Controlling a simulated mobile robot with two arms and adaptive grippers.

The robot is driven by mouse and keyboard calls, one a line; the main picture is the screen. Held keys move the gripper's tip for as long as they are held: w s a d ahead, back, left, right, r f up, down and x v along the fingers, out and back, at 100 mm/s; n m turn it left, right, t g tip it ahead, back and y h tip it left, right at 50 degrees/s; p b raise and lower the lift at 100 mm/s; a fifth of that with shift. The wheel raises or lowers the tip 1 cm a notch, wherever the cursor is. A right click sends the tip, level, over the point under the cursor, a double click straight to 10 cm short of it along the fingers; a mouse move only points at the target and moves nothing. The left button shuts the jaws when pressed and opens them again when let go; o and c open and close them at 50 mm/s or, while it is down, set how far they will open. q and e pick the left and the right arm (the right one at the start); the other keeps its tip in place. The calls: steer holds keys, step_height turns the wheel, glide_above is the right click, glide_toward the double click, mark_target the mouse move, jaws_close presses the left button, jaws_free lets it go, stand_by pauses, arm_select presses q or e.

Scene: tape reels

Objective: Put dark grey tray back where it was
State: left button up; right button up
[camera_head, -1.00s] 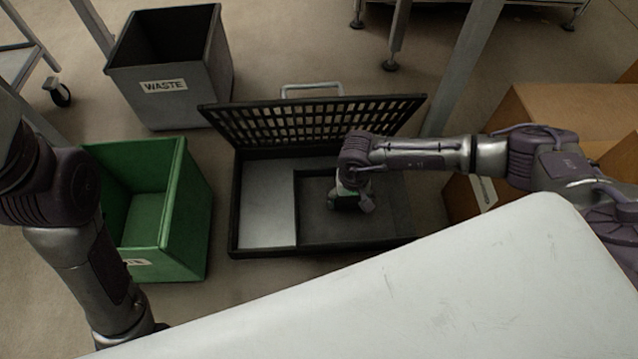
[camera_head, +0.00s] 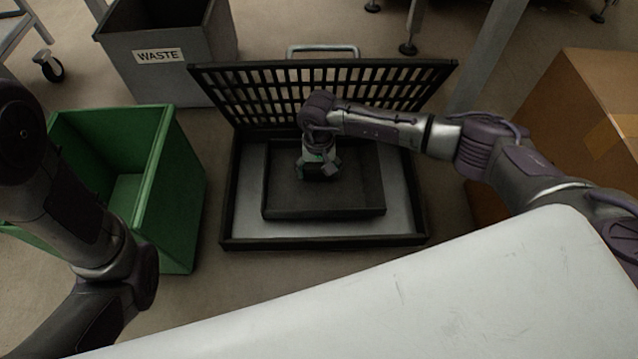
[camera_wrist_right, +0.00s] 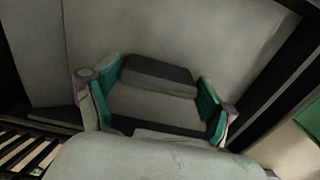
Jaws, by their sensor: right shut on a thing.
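The dark grey tray (camera_head: 325,212) is a shallow rectangle inside the black case (camera_head: 322,242), with bare pale metal floor showing on its left, front and right. My right gripper (camera_head: 318,175) reaches down into the tray and is shut on a part of it near the back middle. In the right wrist view, a dark block (camera_wrist_right: 158,76) lies between the green-padded fingers (camera_wrist_right: 155,105). Whether the tray touches the case floor or hangs just above it is hard to tell. My left arm is at the left, but its gripper is out of view.
The black grid lid (camera_head: 325,92) stands open behind the case. A green bin (camera_head: 172,190) stands to the left, a grey waste bin (camera_head: 158,78) at the back left. A cardboard box (camera_head: 560,110) is at the right. A white surface (camera_head: 400,300) fills the front.

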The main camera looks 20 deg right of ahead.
mark_target(319, 180)
steer(key=shift+f+b, duration=1.55)
steer(key=shift+f, duration=0.55)
steer(key=o, duration=1.2)
steer(key=shift+r, duration=0.1)
